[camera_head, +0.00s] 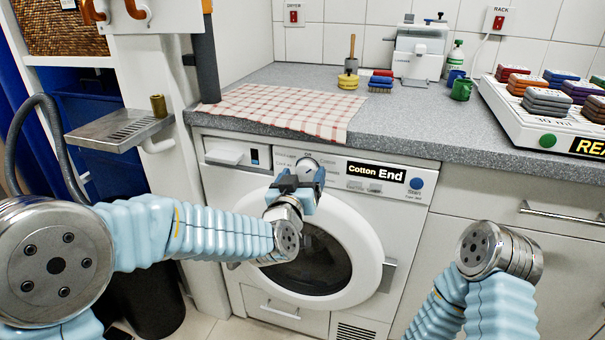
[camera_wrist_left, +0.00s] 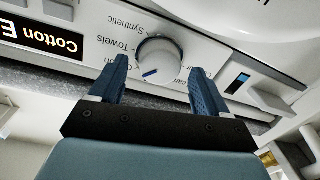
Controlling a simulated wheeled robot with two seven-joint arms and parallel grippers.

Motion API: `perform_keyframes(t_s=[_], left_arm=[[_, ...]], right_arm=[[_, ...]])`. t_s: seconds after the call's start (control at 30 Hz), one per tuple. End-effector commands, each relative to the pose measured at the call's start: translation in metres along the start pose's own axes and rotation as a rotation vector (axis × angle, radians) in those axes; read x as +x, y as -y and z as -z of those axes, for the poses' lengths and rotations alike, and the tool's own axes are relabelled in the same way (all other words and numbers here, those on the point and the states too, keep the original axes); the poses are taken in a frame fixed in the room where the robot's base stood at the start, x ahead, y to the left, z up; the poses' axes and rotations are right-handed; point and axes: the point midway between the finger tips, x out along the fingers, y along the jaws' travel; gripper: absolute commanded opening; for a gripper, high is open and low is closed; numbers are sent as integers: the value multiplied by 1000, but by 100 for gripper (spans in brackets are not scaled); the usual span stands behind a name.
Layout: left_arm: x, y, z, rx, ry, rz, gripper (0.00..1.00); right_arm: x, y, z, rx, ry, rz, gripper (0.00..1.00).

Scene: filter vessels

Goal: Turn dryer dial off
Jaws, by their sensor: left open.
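The dryer (camera_head: 300,240) is a white front-loader under the grey counter, with its round door shut. Its white dial (camera_head: 308,165) sits on the panel left of a display (camera_head: 376,174) reading "Cotton End". In the left wrist view the dial (camera_wrist_left: 158,58) shows a blue mark at its lower left, with "Towels" and "Synthetic" printed nearby. My left gripper (camera_head: 294,178) is open in front of the dial. In the left wrist view its blue fingers (camera_wrist_left: 159,66) lie on either side of the dial; I cannot tell whether they touch it. My right gripper is out of view.
A checked cloth (camera_head: 285,108) hangs over the counter edge above the dial. A blue Start button (camera_head: 417,183) is at the panel's right, a drawer (camera_head: 224,152) at its left. A metal shelf (camera_head: 118,127) juts out at left. A rack of coloured blocks (camera_head: 547,138) stands at right.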

Motion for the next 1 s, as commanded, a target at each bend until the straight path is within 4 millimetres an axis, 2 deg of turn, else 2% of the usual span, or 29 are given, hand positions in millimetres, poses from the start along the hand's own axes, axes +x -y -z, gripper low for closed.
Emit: perform_keyframes(t_s=[0.33, 0.7, 1.0], left_arm=[[6, 0, -1, 0, 1, -1, 76], [5, 0, 0, 0, 1, -1, 21], [5, 0, -3, -40, 3, 0, 20]], right_arm=[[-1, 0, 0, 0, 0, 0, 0], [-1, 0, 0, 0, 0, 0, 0], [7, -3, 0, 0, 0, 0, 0]])
